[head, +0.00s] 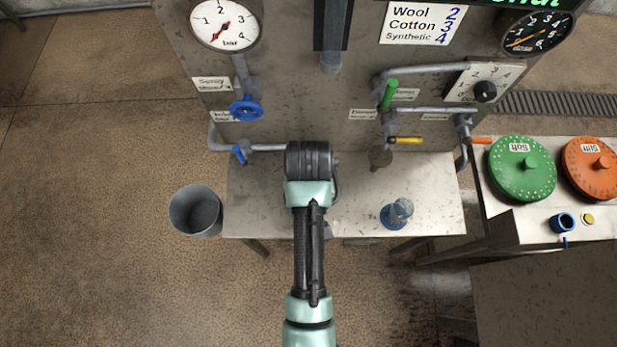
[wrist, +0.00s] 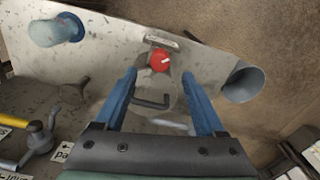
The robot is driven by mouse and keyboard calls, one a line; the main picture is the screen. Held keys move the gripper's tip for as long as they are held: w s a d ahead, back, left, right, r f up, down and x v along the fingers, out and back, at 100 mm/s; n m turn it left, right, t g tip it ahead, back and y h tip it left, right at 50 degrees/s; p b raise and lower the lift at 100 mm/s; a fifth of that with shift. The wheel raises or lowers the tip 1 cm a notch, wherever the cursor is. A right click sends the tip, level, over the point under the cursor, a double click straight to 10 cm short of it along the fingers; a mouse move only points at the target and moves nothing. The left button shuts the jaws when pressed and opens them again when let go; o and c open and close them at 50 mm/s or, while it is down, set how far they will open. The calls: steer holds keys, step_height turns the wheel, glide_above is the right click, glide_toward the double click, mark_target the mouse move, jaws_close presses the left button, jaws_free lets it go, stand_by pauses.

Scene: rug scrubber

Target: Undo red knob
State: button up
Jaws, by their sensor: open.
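The red knob (wrist: 159,61) shows in the wrist view. It is small and round with a pale pointer mark, just below a small label plate. My gripper (wrist: 159,75) is open, with its two blue fingers on either side of the knob's line of view. The knob appears between and beyond the fingertips; I see no contact, and the exact gap is hard to tell. A dark curved handle (wrist: 152,103) lies below the knob, between the fingers. In the head view my arm covers this spot, so the knob and fingertips are hidden.
The knob's area is on the pale bench (head: 437,205). A grey bucket (head: 195,212) stands on the floor to the left. A glass with a blue base (head: 397,213) stands on the bench. Pipes, a blue wheel valve (head: 247,109) and a yellow lever (head: 407,140) are on the wall panel.

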step_height(320, 180, down, 8)
steer(key=shift+r, duration=0.15)
steer(key=shift+c, duration=0.2)
jaws_close()
